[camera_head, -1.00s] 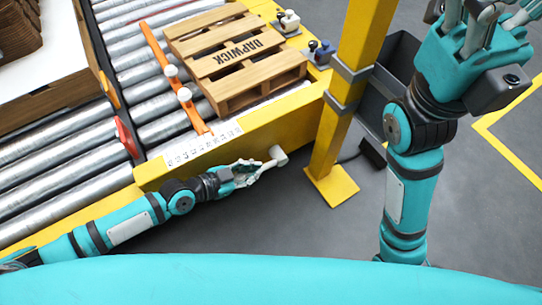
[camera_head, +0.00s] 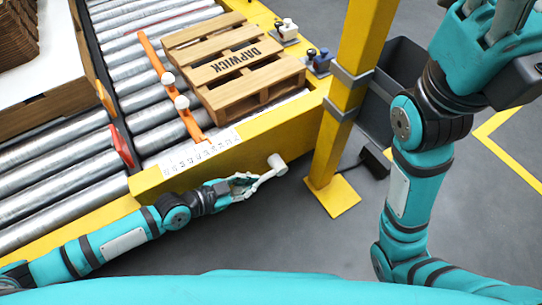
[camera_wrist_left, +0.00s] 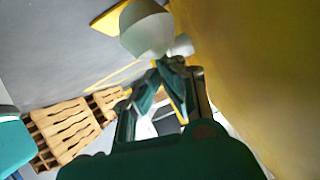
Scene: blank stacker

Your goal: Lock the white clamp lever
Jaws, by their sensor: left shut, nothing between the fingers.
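A white cylindrical knob (camera_head: 277,164) sits low on the outer side of the yellow conveyor frame. It shows large at the top of the left wrist view (camera_wrist_left: 146,28). A small clamp with a white top (camera_head: 287,29) stands on the frame's far edge beside the pallet. I cannot tell for certain which of these is the named lever. My left gripper (camera_head: 254,184) is shut and empty, low beside the frame, with its fingertips close to the white knob; contact is unclear. My right gripper (camera_head: 485,16) is raised at the top right and cut off by the picture edge.
A wooden pallet (camera_head: 235,68) lies on the rollers behind an orange bar (camera_head: 175,85) with white knobs. A blue-topped clamp (camera_head: 320,58) stands near the yellow post (camera_head: 345,110). A grey bin (camera_head: 392,95) stands behind the post. Grey floor is open in front.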

